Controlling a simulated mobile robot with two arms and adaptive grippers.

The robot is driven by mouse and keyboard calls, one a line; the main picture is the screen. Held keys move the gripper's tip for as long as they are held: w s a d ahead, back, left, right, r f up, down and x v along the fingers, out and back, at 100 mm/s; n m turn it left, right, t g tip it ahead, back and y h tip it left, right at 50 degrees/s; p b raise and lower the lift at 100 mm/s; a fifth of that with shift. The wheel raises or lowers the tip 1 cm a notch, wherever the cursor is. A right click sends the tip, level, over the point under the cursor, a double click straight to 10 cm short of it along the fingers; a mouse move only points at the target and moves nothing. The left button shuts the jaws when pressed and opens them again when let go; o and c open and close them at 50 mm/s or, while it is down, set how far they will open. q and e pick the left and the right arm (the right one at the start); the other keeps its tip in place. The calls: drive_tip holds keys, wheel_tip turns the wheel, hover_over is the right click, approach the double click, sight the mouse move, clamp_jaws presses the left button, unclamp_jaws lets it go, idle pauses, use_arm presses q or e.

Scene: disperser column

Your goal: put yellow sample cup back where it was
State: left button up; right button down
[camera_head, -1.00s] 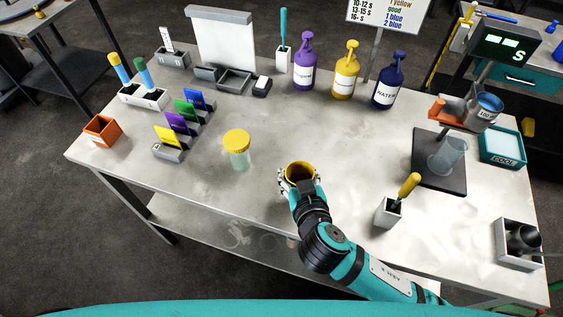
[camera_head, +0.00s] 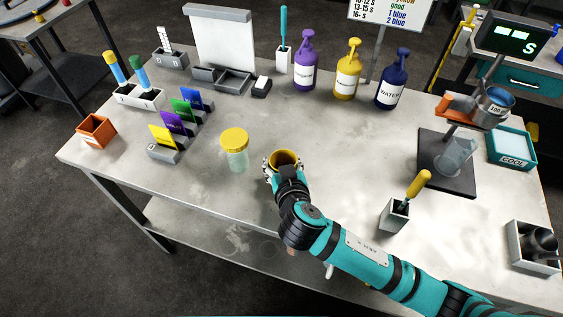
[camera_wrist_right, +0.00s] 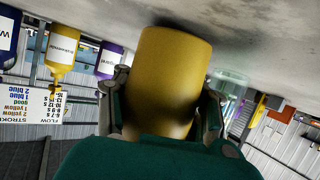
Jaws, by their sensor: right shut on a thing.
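The yellow sample cup (camera_head: 284,157) is between the fingers of my right gripper (camera_head: 283,163), at the near middle of the table. The gripper is shut on it. In the right wrist view the yellow cup (camera_wrist_right: 172,75) fills the middle, with a gripper finger (camera_wrist_right: 112,100) on each side. The cup looks upright, its open top showing in the head view. Whether its base touches the table cannot be told. My left gripper is not in view.
Colored cards in holders (camera_head: 165,145) are further left. A white holder with a yellow-handled tool (camera_head: 396,212) stands right of my arm. Bottles (camera_head: 347,78) stand behind; the table centre (camera_head: 330,130) is clear.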

drive_tip(key=shift+f, duration=0.2)
drive_tip(key=c, duration=0.7)
unclamp_jaws()
drive_tip(key=p+v, duration=0.3)
drive_tip(key=v, duration=0.4)
drive_tip(key=shift+s+d+r, duration=0.1)
drive_tip(key=shift+d+r, duration=0.1)
drive_tip(key=shift+r, duration=0.05)
drive_tip(key=p+v, duration=0.2)
drive_tip(key=v, duration=0.8)
drive_tip(key=shift+f+p, duration=0.1)
drive_tip(key=shift+p, duration=0.2)
